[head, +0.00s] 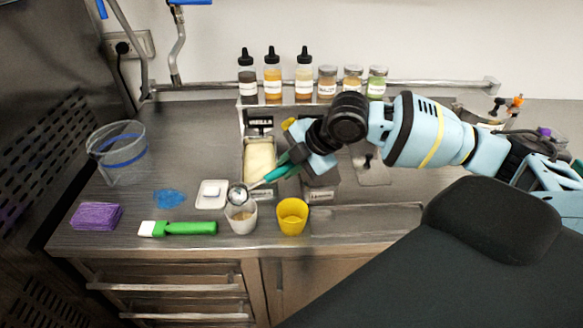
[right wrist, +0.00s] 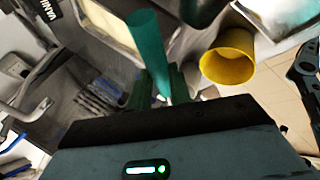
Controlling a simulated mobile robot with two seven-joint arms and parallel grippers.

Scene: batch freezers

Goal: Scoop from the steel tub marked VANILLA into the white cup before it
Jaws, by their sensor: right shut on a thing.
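The steel tub marked VANILLA (head: 261,168) stands at the middle of the counter, its label (head: 260,123) behind it and pale ice cream inside. The white cup (head: 241,222) stands before it and has something tan inside. My right gripper (head: 290,165) is shut on the teal handle of the scoop (head: 270,175). The scoop's round metal head (head: 238,194) is over the white cup's rim; I cannot tell if it touches. In the right wrist view the teal handle (right wrist: 146,50) rises from between the fingers. My left gripper is not in view.
A yellow cup (head: 292,216) stands close right of the white cup. A green-handled spatula (head: 180,228), white dish (head: 211,194), blue cloth-like item (head: 169,198) and purple stack (head: 96,216) lie left. Bottles and jars (head: 304,75) line the back shelf. A clear container (head: 118,152) stands far left.

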